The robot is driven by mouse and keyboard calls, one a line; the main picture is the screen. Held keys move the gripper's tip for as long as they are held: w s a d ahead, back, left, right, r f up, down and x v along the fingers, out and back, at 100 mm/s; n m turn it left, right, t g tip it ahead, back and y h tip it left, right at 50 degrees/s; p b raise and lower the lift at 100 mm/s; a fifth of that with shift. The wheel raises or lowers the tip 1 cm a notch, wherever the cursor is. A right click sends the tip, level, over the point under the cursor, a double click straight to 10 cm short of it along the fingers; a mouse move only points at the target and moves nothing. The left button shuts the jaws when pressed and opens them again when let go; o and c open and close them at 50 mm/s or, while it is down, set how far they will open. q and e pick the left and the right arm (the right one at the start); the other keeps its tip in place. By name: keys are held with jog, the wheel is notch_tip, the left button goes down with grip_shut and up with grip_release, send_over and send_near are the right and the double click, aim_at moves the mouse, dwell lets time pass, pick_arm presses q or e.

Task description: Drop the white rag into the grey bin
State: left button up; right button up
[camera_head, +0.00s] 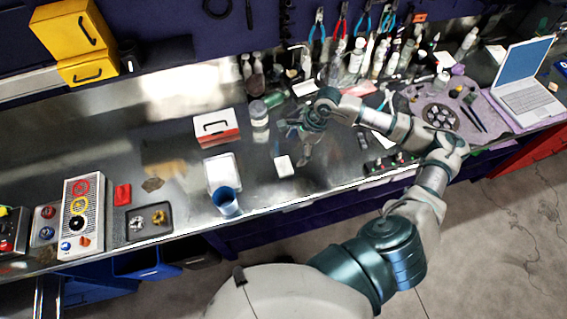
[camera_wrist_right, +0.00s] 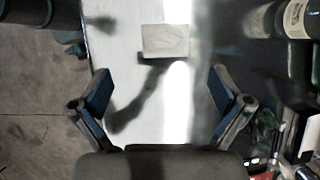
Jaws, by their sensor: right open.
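A small white folded square (camera_head: 284,165), which looks like the white rag, lies flat on the steel bench near its front edge. It also shows in the right wrist view (camera_wrist_right: 165,41), beyond my fingertips and casting no clear gap from the bench. My right gripper (camera_head: 301,137) is above the bench, behind the rag in the head view, open with nothing between its fingers; the wrist view shows both fingers (camera_wrist_right: 160,82) spread apart. A dark grey bin (camera_head: 198,258) shows partly below the bench front, its lower part hidden by the picture's angle. My left gripper is out of view.
On the bench, a blue cup (camera_head: 227,203), a white tray (camera_head: 222,172), a red and white box (camera_head: 216,127) and a jar (camera_head: 259,116) stand near the rag. Bottles and tools crowd the back right.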

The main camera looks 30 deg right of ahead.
aim_at(285, 162)
jog(key=x, duration=0.3)
jog(key=shift+w+f, duration=0.15)
jog(key=shift+w, duration=0.05)
jog(key=shift+p+x, duration=0.55)
jog(key=shift+x, duration=0.4)
jog(key=x, duration=0.2)
jog(key=p+x, duration=0.1)
jog(key=shift+w+a+f, duration=0.2)
jog(key=shift+w+f, duration=0.1)
jog(key=shift+a+f, duration=0.1)
jog(key=shift+f, duration=0.1)
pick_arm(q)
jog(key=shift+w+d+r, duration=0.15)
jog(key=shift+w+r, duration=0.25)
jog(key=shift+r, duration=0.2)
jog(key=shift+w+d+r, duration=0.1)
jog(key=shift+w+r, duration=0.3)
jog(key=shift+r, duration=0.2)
pick_arm(e)
jog(key=c, duration=0.9)
